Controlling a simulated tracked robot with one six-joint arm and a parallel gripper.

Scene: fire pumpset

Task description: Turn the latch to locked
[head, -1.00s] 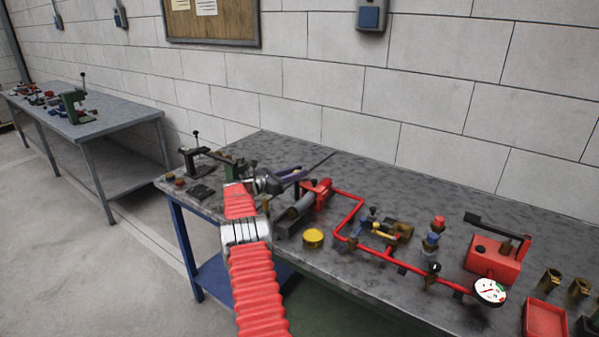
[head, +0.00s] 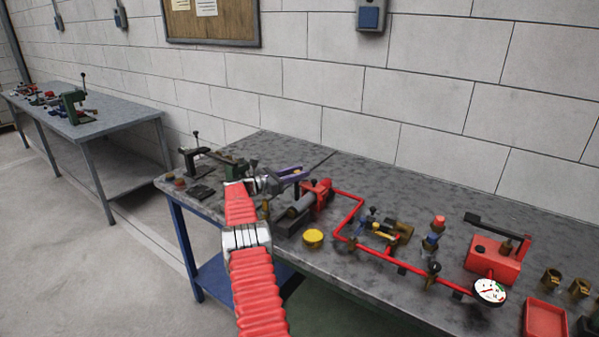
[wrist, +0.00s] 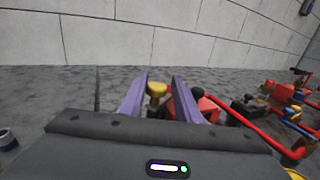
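My gripper (head: 298,170) has purple fingers and is over the left part of the near bench in the head view. In the wrist view its fingers (wrist: 161,77) stand apart, with a yellow knob (wrist: 157,90) showing in the gap between them. The left finger looks close to the knob, and I cannot tell whether either finger touches it. I cannot tell for sure that this knob is the latch. Its lower part is hidden behind my gripper body. In the head view my arm and gripper cover that area.
Right of my gripper are a red pump (head: 318,190) with a grey cylinder, red pipework (head: 361,205), a yellow cap (head: 313,237) and a pressure gauge (head: 489,291). A black clamp-like device (head: 190,160) stands left. The bench's back strip (head: 420,185) is clear before the wall.

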